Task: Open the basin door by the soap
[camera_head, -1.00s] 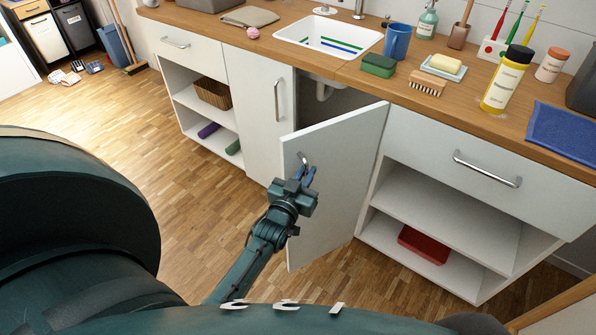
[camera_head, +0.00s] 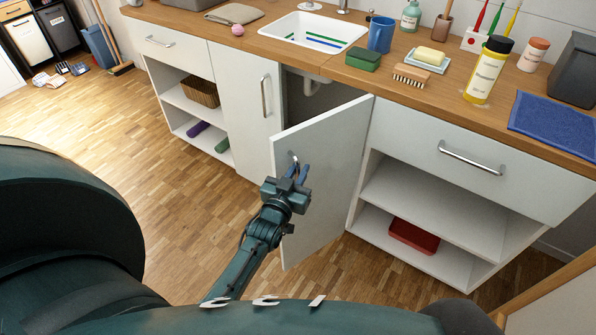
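The white basin door (camera_head: 325,170) stands swung well open, hinged on its right edge, below the counter between the basin and the soap. Its small metal handle (camera_head: 293,160) is on the left part of its front. My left gripper (camera_head: 298,172) is at this handle, its two blue fingers on either side of the handle's lower part and seemingly shut on it; the contact is small to see. The pale yellow soap (camera_head: 431,55) lies on a light blue dish (camera_head: 430,65) on the counter. My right gripper is not in view.
The basin (camera_head: 312,30) is set in the wooden counter. A closed door (camera_head: 243,95) is left of the opening. Open shelves and a drawer (camera_head: 470,160) are right of the open door. The wooden floor (camera_head: 185,215) is clear at left.

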